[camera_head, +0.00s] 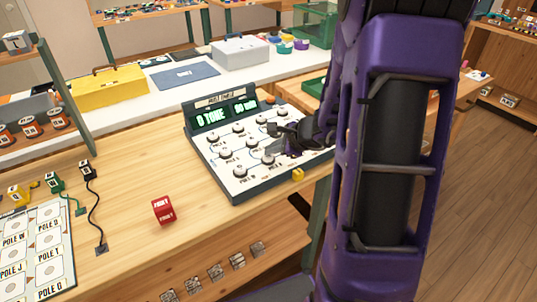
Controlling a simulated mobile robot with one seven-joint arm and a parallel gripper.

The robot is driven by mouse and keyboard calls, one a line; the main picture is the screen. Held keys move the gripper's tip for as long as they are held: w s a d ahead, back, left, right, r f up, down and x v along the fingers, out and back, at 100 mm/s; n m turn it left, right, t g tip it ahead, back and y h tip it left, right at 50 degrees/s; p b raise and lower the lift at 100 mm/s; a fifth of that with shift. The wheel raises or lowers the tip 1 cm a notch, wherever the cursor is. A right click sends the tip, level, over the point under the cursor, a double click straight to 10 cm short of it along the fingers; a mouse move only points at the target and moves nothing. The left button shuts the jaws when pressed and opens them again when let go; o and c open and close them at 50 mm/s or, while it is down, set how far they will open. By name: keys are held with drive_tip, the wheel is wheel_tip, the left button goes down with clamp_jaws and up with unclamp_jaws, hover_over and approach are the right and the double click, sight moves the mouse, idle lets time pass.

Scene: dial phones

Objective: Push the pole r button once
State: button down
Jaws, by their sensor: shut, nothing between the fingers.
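A grey console (233,187) with a white sloped face stands on the wooden table. Several round, dark-topped buttons sit on its face in rows, with small "POLE" labels beside them. The letters are too small to read surely, so I cannot tell which is pole r. A dark display (225,112) with green text runs along the console's back. My gripper (284,137) is shut and empty, over the right part of the button face. It hides some buttons there, and I cannot tell whether it touches one.
A red block (163,210) lies on the table left of the console. A board with POLE labels (42,262) lies at lower left, near small corded plugs (88,170). Behind are a yellow toolbox (108,88) and grey box (240,50).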

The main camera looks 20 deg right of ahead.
sight(272, 157)
drive_tip(key=shift+f, duration=0.2)
drive_tip(key=shift+r, duration=0.7)
drive_tip(key=shift+p, duration=0.3)
wheel_tip(272, 157, up, 6)
drive_tip(key=p, duration=0.4)
drive_tip(key=shift+p, duration=0.3)
idle(0.4)
